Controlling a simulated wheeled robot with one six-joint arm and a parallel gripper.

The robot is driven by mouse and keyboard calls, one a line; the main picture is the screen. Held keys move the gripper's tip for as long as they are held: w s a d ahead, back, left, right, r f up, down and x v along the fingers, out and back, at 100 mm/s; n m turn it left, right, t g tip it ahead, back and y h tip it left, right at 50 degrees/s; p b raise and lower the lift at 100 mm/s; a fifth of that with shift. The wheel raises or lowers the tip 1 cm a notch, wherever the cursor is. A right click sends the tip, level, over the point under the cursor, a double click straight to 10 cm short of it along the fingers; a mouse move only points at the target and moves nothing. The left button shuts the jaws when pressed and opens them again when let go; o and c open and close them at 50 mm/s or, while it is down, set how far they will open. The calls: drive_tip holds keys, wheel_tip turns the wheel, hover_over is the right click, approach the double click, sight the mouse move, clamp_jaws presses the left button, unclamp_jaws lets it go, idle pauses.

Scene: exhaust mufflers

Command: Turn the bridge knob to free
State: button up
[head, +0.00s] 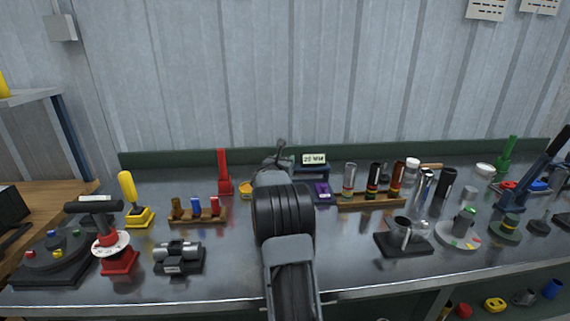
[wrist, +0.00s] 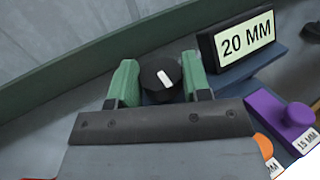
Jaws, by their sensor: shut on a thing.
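The bridge knob, a round black knob (wrist: 159,76) with a white pointer mark, shows at the top centre of the wrist view. Its white mark is slanted, leaning from upper left to lower right. My gripper (wrist: 160,80) has its two green fingers on either side of the knob and is shut on it. In the head view my arm hides the knob. No free or lock lettering can be read.
A block marked 20 MM (wrist: 245,42) stands right of the knob, also in the head view (head: 314,159). A purple 15 MM block (wrist: 285,115) and an orange piece (wrist: 268,147) are close by. A red upright handle (head: 223,172) and racks of tubes flank my arm.

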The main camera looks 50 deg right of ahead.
drive_tip(key=o, duration=0.9)
drive_tip(key=shift+o, duration=0.2)
drive_tip(key=shift+a, duration=0.1)
drive_tip(key=b+v, duration=0.1)
drive_tip(key=v, duration=1.2)
drive_tip(key=shift+a, duration=0.35)
drive_tip(key=shift+s, duration=0.15)
